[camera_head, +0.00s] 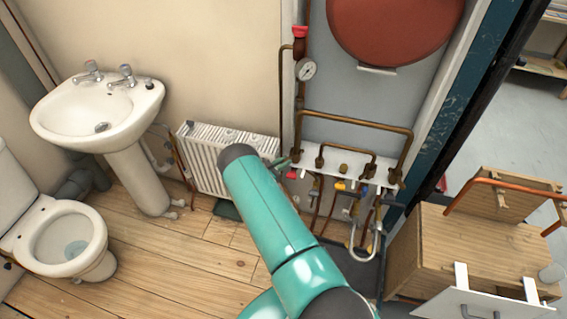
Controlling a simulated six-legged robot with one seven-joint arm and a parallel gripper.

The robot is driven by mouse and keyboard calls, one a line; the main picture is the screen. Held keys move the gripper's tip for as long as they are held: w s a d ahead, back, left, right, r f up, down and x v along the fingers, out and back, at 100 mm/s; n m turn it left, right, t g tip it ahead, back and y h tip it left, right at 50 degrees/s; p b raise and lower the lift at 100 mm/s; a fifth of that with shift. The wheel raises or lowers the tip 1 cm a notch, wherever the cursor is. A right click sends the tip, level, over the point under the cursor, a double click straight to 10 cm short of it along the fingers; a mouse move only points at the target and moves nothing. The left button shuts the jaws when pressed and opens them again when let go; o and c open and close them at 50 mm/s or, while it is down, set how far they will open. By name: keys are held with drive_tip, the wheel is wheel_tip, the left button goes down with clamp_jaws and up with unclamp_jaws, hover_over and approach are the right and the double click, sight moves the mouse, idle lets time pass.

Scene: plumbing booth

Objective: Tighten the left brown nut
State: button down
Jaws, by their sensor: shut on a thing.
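The left brown nut (296,154) is at the left end of a white manifold board (331,161), under the left leg of a copper pipe loop. My teal arm reaches up from the bottom of the view, and its end hides most of my gripper. Only a small part of my gripper (283,162) shows, at the board's left edge. It is shut at the left brown nut. The exact finger contact is too small to see. Other brown fittings sit further right along the board.
Pipes and valves with red and yellow handles (340,186) hang below the board. A white radiator (205,155) is close on the left. A pressure gauge (307,70) and a red tank (394,25) are above. A wooden cabinet (440,250) stands at right.

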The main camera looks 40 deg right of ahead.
drive_tip(key=c, duration=1.4)
unclamp_jaws()
drive_tip(key=shift+c, duration=0.2)
drive_tip(key=a, duration=1.3)
drive_tip(key=shift+s+a, duration=0.2)
drive_tip(key=shift+a, duration=0.15)
drive_tip(key=shift+r, duration=0.1)
